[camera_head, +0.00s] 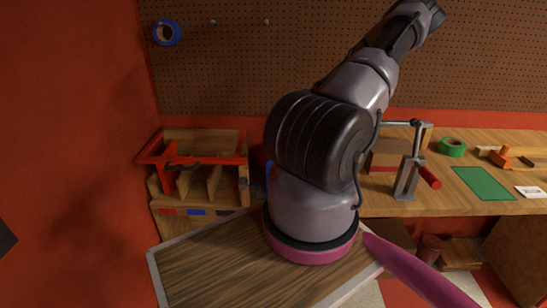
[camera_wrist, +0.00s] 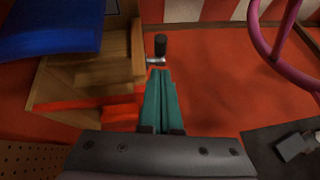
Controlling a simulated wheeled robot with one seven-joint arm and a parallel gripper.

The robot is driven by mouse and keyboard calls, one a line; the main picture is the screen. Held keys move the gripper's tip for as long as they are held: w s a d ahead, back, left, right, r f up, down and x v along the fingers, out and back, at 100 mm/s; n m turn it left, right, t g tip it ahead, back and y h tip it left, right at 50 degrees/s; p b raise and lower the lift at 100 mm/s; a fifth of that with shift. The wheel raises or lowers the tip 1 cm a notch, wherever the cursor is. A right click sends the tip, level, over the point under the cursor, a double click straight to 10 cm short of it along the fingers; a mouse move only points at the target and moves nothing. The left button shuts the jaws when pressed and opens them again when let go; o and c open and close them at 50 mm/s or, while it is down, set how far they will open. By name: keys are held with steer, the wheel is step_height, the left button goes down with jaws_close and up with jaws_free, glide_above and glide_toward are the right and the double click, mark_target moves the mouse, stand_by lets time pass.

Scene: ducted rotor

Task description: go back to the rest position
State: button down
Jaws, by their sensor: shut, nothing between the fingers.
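My gripper (camera_wrist: 161,75) shows in the wrist view as two teal fingers, closed together with nothing between them. Its tips are close in the picture to a black knob on a metal stem (camera_wrist: 160,45); I cannot tell the gap in depth. In the head view my arm rises from its base in the middle and reaches up to the right, to the top edge. My gripper is not visible there.
A wooden rack with a red clamp frame (camera_head: 209,160) stands left of my arm. The workbench (camera_head: 400,208) at right holds a metal press (camera_head: 408,178), green tape (camera_head: 453,147) and a green mat (camera_head: 483,183). Blue tape (camera_head: 167,32) hangs on the pegboard (camera_head: 240,70).

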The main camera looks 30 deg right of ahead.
steer(key=shift+r, duration=0.1)
steer(key=s+a+r+m+h, duration=0.1)
steer(key=a+r+m+h, duration=0.15)
steer(key=r, duration=0.65)
steer(key=s+a+r+m+h, duration=0.1)
steer(key=a+r+m+h, duration=0.2)
steer(key=r, duration=0.7)
steer(key=s+a+r+m+h, duration=0.2)
steer(key=a+r, duration=0.2)
steer(key=r, duration=0.5)
steer(key=s+a+r+m+t+y, duration=0.3)
steer(key=s+a+r+m, duration=0.3)
steer(key=s+a+r, duration=0.6)
step_height(320, 180, up, 4)
steer(key=shift+s+a+r+m+t, duration=0.15)
steer(key=shift+a+m+t, duration=0.2)
steer(key=shift+a+t, duration=0.4)
